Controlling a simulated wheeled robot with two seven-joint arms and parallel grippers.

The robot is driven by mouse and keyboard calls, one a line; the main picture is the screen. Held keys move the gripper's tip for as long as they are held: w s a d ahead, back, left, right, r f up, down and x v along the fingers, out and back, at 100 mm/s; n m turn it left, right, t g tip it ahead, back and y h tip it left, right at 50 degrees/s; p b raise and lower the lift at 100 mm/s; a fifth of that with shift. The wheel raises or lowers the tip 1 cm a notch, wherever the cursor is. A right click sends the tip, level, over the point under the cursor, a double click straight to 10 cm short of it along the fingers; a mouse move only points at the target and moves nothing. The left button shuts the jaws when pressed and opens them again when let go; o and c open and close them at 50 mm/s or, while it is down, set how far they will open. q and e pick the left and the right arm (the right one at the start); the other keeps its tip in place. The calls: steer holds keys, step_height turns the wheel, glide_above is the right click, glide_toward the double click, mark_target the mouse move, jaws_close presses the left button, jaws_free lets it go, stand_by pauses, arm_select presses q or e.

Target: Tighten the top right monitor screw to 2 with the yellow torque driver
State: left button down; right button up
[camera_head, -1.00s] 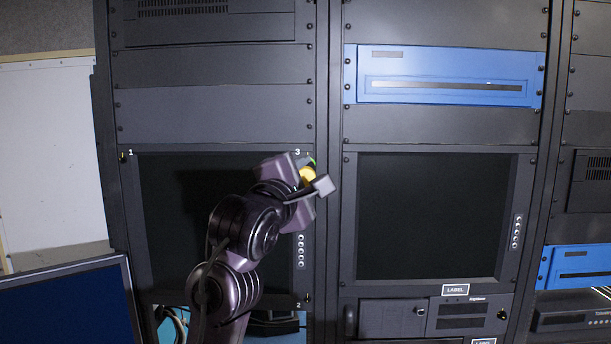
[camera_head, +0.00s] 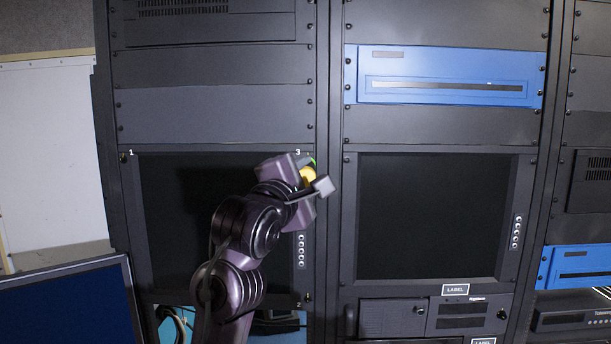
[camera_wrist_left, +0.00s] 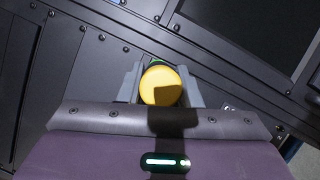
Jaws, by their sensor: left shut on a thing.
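The yellow torque driver (camera_head: 308,176) is in my left gripper (camera_head: 303,171), at the top right corner of the left monitor (camera_head: 190,220), beside the label 3. In the left wrist view the round yellow end of the driver (camera_wrist_left: 161,86) sits between the two grey fingers of my left gripper (camera_wrist_left: 162,88), with a bit of green beyond it. The driver points toward the rack. The top right screw is hidden behind the gripper and driver, so I cannot tell if the tip touches it. No reading on the driver shows. My right gripper is not in view.
A second monitor (camera_head: 432,215) is in the rack to the right. A blue rack unit (camera_head: 445,75) is above it. A separate blue screen (camera_head: 68,305) stands at the lower left. Labels 1 and 2 mark other corners of the left monitor.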

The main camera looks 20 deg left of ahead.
arm_select(q)
steer(key=shift+w+a, duration=0.1)
steer(key=shift+w, duration=0.2)
stand_by(0.4)
steer(key=shift+a+r+p, duration=0.1)
steer(key=shift+r+p, duration=0.05)
steer(key=shift+p, duration=0.75)
stand_by(0.9)
steer(key=shift+s, duration=0.2)
steer(key=shift+s+d, duration=0.15)
steer(key=shift+d, duration=0.05)
steer(key=shift+s+d, duration=0.25)
steer(key=shift+s, duration=0.75)
steer(key=shift+s+d, duration=0.3)
steer(key=shift+s, duration=0.65)
steer(key=shift+s+d, duration=0.25)
steer(key=shift+s, duration=0.65)
steer(key=shift+w+f, duration=0.15)
steer(key=shift+f, duration=0.05)
